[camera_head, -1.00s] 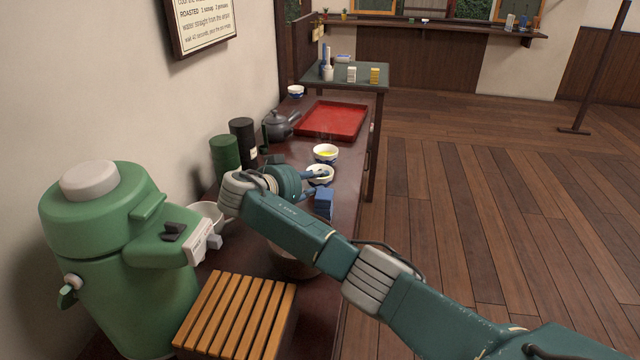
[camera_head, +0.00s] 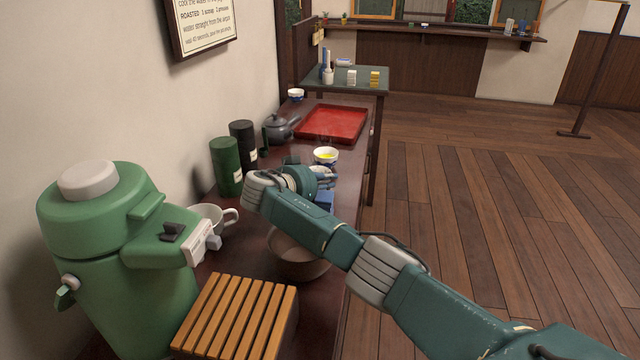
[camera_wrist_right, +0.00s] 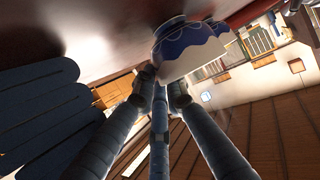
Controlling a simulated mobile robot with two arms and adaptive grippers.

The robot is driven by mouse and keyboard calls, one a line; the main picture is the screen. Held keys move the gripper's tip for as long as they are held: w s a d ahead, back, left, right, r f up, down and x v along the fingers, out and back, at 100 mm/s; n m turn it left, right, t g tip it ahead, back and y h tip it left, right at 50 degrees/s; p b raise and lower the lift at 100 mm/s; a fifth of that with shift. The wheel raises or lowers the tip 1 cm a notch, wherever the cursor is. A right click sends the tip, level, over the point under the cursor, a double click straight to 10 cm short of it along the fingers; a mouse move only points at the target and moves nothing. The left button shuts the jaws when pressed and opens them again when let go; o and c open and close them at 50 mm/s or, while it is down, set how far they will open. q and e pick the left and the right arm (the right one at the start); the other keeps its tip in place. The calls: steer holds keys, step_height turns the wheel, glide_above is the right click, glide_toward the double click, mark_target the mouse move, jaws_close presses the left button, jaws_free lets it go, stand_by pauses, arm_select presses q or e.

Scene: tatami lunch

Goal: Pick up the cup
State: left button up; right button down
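In the head view, a small white-and-blue cup with yellow liquid (camera_head: 326,155) stands upright on the dark table, just beyond my right gripper (camera_head: 322,174). A second small cup near the gripper is now mostly hidden behind it. In the right wrist view, a blue-and-white cup (camera_wrist_right: 190,45) is close in front of the right gripper's fingertips (camera_wrist_right: 162,80). I cannot tell which of the two it is. The fingertips look apart, with no cup visibly enclosed; contact is unclear. My left gripper is not in view.
A blue ridged block (camera_head: 325,200) sits under the right wrist. A brown bowl (camera_head: 297,262), a slatted wooden box (camera_head: 238,315), a green dispenser (camera_head: 110,255) and a white mug (camera_head: 212,217) are nearer. Canisters (camera_head: 226,165), a teapot (camera_head: 280,128) and a red tray (camera_head: 333,122) lie along the table.

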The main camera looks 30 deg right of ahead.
steer(key=shift+r, duration=0.2)
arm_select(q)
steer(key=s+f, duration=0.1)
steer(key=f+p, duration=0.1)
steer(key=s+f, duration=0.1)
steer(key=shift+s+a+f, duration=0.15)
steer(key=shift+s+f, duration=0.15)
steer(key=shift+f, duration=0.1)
arm_select(e)
step_height(320, 180, up, 20)
steer(key=shift+f, duration=0.2)
stand_by(0.6)
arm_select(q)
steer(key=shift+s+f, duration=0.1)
arm_select(e)
steer(key=shift+r, duration=0.1)
stand_by(0.5)
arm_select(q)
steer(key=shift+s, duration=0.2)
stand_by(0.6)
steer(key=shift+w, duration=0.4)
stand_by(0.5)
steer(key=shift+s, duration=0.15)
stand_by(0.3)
